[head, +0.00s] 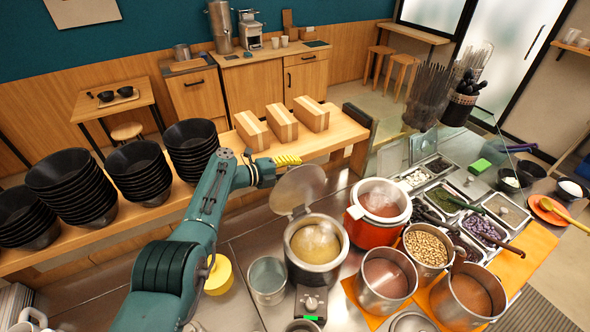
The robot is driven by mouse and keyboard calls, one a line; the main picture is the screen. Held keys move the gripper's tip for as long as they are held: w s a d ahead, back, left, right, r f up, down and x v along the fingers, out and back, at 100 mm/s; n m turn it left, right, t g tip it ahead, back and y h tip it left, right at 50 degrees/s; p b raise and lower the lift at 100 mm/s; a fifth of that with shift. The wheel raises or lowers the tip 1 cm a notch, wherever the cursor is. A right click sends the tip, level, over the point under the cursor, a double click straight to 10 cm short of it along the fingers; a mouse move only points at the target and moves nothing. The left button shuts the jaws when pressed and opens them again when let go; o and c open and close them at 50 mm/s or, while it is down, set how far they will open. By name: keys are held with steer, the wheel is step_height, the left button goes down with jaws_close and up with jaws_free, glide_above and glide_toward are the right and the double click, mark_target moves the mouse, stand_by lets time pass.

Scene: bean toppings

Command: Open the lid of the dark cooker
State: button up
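The dark cooker (293,262) stands on the metal counter, with a pale steaming content showing inside its rim. Its round grey lid (299,188) stands raised at the back of the cooker, so the cooker's mouth is open. My gripper (290,160) is just behind and above the lid's upper left edge, with its yellow ridged fingers pointing right. I cannot tell whether it touches the lid. The fingers overlap from this view, so their opening is hidden.
A red cooker (374,231) stands open to the right, beside metal pots of beans (428,247) and brown liquid (387,278). An empty metal pot (267,279) and a yellow container (217,275) are on the left. Wooden boxes (281,122) and stacked black bowls (138,170) sit behind.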

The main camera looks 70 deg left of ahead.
steer(key=shift+o, duration=1.4)
steer(key=shift+s+r, duration=0.1)
steer(key=shift+r, duration=0.05)
steer(key=shift+o, duration=0.8)
steer(key=v, duration=0.7)
steer(key=shift+s+d, duration=0.1)
steer(key=shift+s, duration=0.1)
